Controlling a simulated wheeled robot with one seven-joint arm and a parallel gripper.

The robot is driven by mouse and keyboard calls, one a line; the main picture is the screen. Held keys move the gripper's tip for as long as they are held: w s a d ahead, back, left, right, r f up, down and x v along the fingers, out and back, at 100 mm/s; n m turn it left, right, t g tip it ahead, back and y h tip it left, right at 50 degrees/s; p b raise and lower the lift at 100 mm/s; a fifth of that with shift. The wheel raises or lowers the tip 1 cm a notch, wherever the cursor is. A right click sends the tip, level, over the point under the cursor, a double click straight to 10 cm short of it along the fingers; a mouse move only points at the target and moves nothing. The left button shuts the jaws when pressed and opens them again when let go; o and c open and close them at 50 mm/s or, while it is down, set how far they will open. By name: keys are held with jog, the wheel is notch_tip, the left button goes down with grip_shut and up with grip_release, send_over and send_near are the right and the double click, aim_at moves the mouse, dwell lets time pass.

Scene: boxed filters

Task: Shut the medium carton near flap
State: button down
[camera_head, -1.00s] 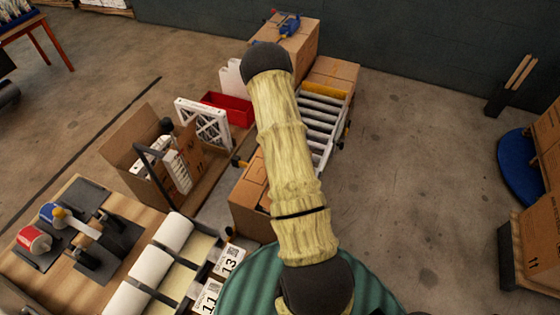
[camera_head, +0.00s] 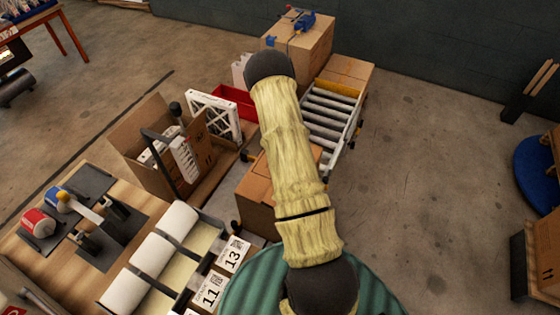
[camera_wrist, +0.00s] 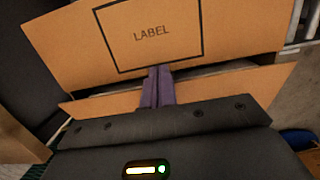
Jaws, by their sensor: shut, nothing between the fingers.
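In the wrist view, a cardboard panel printed LABEL (camera_wrist: 150,32) fills the upper part. A narrower cardboard strip (camera_wrist: 240,84) lies below it, with a dark gap between them. My gripper (camera_wrist: 155,76) is shut and empty, its purple fingers overlapping the lower edge of the labelled panel; I cannot tell whether they touch it. In the head view my gripper is hidden behind my arm. A closed-looking brown carton (camera_head: 256,192) is partly hidden by my arm there. I cannot tell for sure which carton the wrist view shows.
An open carton (camera_head: 138,128) holding white filters stands left of my arm, a red bin (camera_head: 236,100) behind it. A roller conveyor (camera_head: 328,118) and a tall carton (camera_head: 305,50) stand farther back. A bench with white rolls (camera_head: 165,245) is front left.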

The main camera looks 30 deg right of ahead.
jog(key=shift+s+d, duration=0.1)
jog(key=shift+d, duration=0.05)
jog(key=shift+s+d+f+b, duration=0.25)
jog(key=shift+s+d+b, duration=0.2)
jog(key=shift+s, duration=0.1)
dwell(0.4)
notch_tip(320, 180, up, 4)
jog(key=p, duration=0.3)
jog(key=shift+d+r, duration=0.1)
jog(key=shift+w+r, duration=0.1)
jog(key=shift+r, duration=0.05)
jog(key=w+a+r+b, duration=0.2)
jog(key=w+a+r, duration=0.1)
jog(key=r, duration=0.4)
jog(key=shift+w+r, duration=0.25)
jog(key=shift+w, duration=0.45)
jog(key=shift+a, duration=0.1)
